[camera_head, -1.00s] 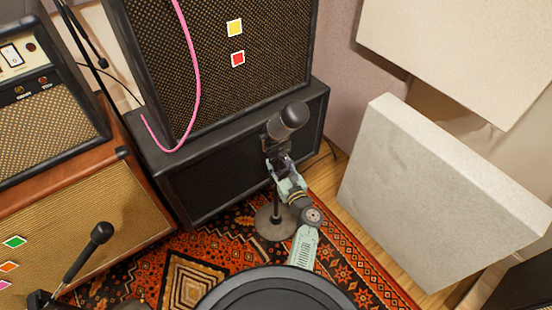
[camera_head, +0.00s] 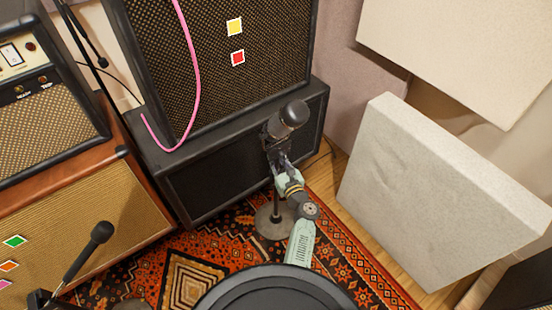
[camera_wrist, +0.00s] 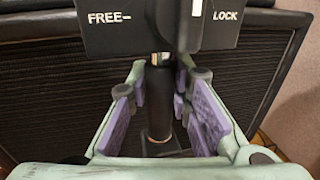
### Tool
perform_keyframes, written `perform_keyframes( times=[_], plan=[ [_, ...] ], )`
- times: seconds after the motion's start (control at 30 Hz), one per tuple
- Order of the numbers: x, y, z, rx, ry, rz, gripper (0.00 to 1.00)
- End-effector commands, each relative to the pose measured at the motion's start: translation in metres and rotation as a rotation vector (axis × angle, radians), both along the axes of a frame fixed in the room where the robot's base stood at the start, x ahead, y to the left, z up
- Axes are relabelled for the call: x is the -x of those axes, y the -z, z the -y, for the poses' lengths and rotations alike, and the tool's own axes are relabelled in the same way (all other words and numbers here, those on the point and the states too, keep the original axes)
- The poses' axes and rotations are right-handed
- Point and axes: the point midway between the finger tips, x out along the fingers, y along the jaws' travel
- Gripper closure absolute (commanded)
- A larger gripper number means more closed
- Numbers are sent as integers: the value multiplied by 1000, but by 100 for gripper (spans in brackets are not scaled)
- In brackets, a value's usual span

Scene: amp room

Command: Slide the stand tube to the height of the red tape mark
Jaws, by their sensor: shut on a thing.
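The microphone stand has a round grey base (camera_head: 268,222) on the rug, a thin upright tube and a dark microphone (camera_head: 294,113) on top. In the wrist view, the dark stand tube (camera_wrist: 159,110) runs down between my purple-padded fingers. My gripper (camera_wrist: 163,75) is shut on it, just below a black clutch block (camera_wrist: 130,38) marked FREE and LOCK. My gripper (camera_head: 281,168) hides part of the stand in the head view. I cannot make out a red tape mark on the tube.
A black speaker cabinet (camera_head: 190,185) stands close behind the stand, with a larger one (camera_head: 270,70) above it, bearing yellow and red square stickers. A pale panel (camera_head: 430,190) leans at right. Another microphone (camera_head: 101,233) is front left. A pink cable (camera_head: 197,80) hangs behind.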

Motion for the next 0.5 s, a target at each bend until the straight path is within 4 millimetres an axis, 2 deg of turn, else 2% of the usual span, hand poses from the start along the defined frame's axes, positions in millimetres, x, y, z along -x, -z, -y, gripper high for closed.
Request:
perform_keyframes(
  times=[0.1, 0.5],
  plan=[
    [0, 0, 0, 0, 0, 0, 100],
    [0, 0, 0, 0, 0, 0, 100]
  ],
)
